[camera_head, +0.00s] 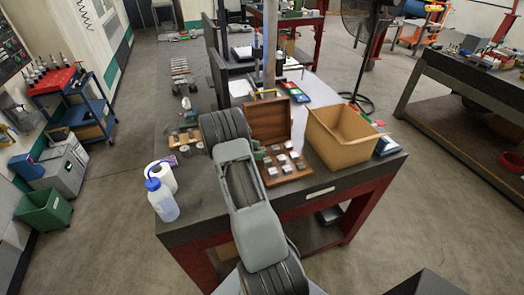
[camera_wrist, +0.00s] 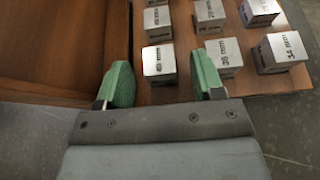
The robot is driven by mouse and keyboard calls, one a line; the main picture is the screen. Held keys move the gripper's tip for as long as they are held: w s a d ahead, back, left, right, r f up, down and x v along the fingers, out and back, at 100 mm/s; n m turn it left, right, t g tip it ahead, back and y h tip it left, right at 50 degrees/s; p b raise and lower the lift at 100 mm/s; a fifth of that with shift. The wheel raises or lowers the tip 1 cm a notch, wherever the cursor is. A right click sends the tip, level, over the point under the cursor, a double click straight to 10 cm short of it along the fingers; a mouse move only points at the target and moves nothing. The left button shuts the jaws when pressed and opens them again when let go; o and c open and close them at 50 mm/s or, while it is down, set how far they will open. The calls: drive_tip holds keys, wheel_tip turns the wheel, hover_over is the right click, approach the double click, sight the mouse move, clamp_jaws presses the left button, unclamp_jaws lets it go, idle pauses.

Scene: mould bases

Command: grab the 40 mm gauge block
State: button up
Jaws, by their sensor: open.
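Several silvery gauge blocks stand in rows on a wooden board, part of an open wooden case (camera_head: 268,121) on the dark table. In the wrist view, the nearest left block, whose small label seems to read 40 mm (camera_wrist: 159,62), stands just beyond and between my fingertips. My gripper (camera_wrist: 163,82) is open and empty, with one green pad left of that block and one to its right. In the head view my arm hides most of the gripper; a green pad shows beside the blocks.
Neighbouring blocks stand close on the right, one marked 34 mm (camera_wrist: 282,52) and one with an unclear label (camera_wrist: 223,57). More blocks stand behind. A brown wooden panel (camera_wrist: 60,50) rises on the left. A tan bin (camera_head: 345,140) stands right of the case.

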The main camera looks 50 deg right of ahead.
drive_tip(key=shift+c, duration=0.4)
clamp_jaws()
idle(0.4)
